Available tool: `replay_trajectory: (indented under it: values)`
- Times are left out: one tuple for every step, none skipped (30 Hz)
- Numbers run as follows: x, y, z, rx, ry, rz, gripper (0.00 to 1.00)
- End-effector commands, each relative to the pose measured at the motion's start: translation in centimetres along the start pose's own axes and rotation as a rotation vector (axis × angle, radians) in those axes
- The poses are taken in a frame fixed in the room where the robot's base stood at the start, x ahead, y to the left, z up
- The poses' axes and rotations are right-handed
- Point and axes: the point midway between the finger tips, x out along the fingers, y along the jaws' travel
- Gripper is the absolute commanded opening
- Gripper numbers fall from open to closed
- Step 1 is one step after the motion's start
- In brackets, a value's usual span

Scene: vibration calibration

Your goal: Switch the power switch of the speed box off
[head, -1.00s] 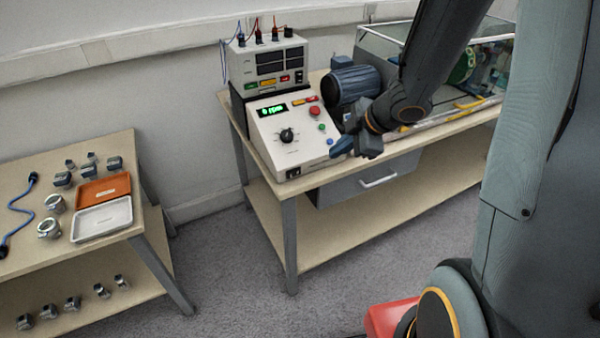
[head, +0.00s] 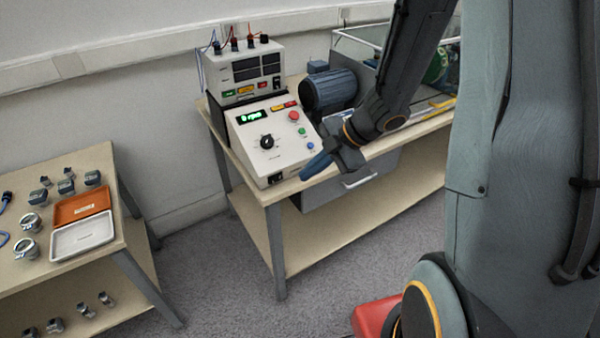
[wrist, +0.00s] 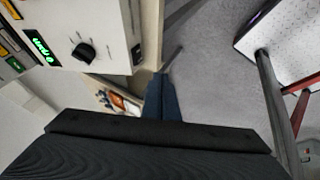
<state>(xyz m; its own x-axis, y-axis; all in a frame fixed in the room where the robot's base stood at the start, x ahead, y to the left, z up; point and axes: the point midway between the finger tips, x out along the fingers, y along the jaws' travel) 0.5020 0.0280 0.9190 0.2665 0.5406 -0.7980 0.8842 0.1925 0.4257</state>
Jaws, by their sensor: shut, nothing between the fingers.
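The speed box (head: 248,150) is a white sloped console at the left end of the bench, with a lit green display, a black knob and several coloured buttons. Its black power switch (head: 276,178) sits low on the front face; it also shows at the panel's edge in the wrist view (wrist: 137,54). Its on or off position is too small to tell. My gripper (head: 308,174) is shut and empty, with blue fingertips just right of the switch and apart from it. In the wrist view the closed fingers (wrist: 162,90) point toward the bench edge beside the box.
A grey instrument (head: 252,72) with plugged leads stands behind the box. A blue motor (head: 328,90) is to its right. A drawer (head: 345,182) hangs under the bench. A side table (head: 108,262) with trays and metal parts stands at left, with floor between.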

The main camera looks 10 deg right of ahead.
Motion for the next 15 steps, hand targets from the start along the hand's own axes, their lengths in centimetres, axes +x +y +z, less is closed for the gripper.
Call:
replay_trajectory:
  values:
    - [0.9,-0.1,0.0,0.001,0.001,-0.003,0.0]
    - [1.5,-0.1,0.0,0.001,0.001,-0.004,0.0]
    - [2.2,-0.1,0.0,0.0,0.002,-0.004,0.0]
    - [2.8,-0.1,0.0,0.001,0.002,-0.004,0.0]
    - [3.4,-0.2,0.0,0.001,0.002,-0.005,0.0]
    - [4.2,-0.2,-0.1,0.001,0.002,-0.005,0.0]
    - [4.8,-0.2,-0.1,0.001,0.002,-0.005,0.0]
    - [5.4,-0.1,0.0,0.001,0.002,-0.004,0.0]
    - [6.2,-0.2,0.0,0.001,0.001,-0.005,0.0]
    - [6.8,-0.1,0.0,0.001,0.001,-0.004,0.0]
    - [7.4,-0.1,0.0,0.001,0.001,-0.004,0.0]
    - [8.1,-0.1,0.0,0.002,0.001,-0.004,0.0]
    - [8.6,-0.2,0.0,0.001,0.001,-0.004,0.0]
    - [8.9,0.1,-0.1,-0.001,0.0,-0.003,0.0]
    - [9.0,1.0,-0.1,-0.002,-0.001,0.0,0.0]
